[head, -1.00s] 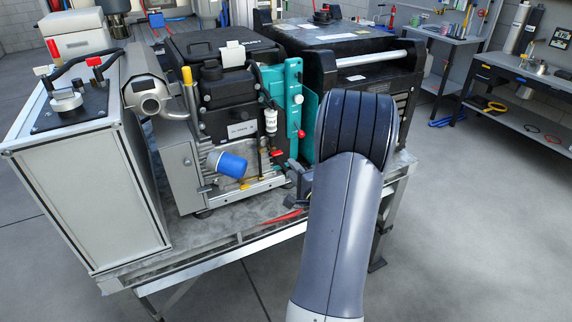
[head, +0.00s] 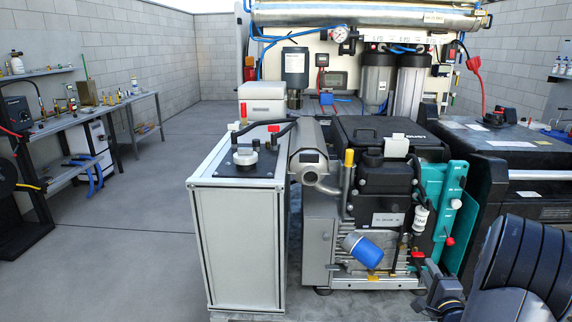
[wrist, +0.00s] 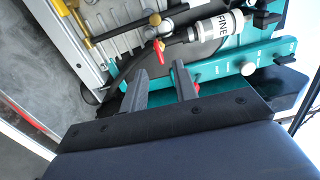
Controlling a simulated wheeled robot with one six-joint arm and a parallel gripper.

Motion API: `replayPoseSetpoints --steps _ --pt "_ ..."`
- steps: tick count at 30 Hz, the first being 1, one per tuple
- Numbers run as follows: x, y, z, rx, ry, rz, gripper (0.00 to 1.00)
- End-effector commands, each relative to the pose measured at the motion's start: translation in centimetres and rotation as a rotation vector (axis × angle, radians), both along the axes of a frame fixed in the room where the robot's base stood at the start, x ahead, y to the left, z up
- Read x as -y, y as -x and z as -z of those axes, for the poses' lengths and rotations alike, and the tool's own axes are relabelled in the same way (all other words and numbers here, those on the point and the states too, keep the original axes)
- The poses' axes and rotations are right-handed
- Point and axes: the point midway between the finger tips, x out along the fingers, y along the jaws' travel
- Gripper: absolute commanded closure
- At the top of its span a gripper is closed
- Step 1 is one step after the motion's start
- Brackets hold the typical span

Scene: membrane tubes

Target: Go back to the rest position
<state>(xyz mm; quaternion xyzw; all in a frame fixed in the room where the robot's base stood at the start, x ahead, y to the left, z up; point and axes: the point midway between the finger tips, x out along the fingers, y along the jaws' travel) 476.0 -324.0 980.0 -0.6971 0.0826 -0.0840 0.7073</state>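My gripper shows in the wrist view (wrist: 159,70) with its two grey fingers apart and nothing between them. The fingers point toward a small valve with a red lever (wrist: 161,46), and a gap to it seems to remain. In the head view my arm is at the lower right, and my gripper (head: 432,285) is low in front of the black machine (head: 385,185), just right of a red-tipped valve (head: 417,255). The fingertips are too small there to tell apart.
A teal panel (head: 445,205) stands close to my gripper, and a filter marked FINE (wrist: 222,25) lies ahead. A grey cabinet (head: 240,245) is left of the machine. Silver membrane tubes (head: 365,15) run across the back. Open floor (head: 110,260) lies at left.

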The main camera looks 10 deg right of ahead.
Motion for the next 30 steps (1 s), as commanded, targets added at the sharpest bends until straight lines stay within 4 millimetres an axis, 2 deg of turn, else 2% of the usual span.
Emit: replayPoseSetpoints --steps 1,6,12,25,30 --pt "0.1 -1.1 -0.1 -0.001 0.0 -0.004 0.72" --pt "0.8 -3.7 -0.1 0.0 0.0 -0.003 0.72" --pt "1.2 -5.5 0.0 -0.001 -0.001 -0.001 0.72" --pt "1.3 -5.4 0.0 -0.004 0.016 0.0 0.72" --pt "1.1 -4.3 0.0 -0.001 -0.001 0.002 0.72"
